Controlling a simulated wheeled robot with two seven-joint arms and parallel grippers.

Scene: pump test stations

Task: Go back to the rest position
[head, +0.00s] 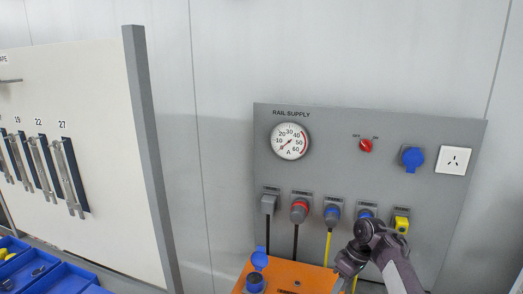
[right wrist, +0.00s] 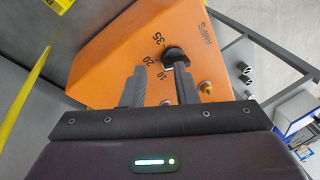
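My right arm reaches in at the lower right of the head view, in front of the rail supply panel (head: 330,160). In the right wrist view my right gripper (right wrist: 160,72) has its two fingers apart with nothing between them. It is over an orange box (right wrist: 110,55), which also shows in the head view (head: 300,277). A black knob (right wrist: 175,53) with a number scale is just beyond the fingertips, close to the right one. I cannot tell whether that finger touches it. My left gripper is in neither view.
The panel carries a round gauge (head: 290,141), a red switch (head: 366,146), a white wall socket (head: 454,160) and a row of plugs with cables. A tool board (head: 95,120) with hanging wrenches and blue bins (head: 65,280) are at the left. A grey frame (right wrist: 240,55) stands beside the box.

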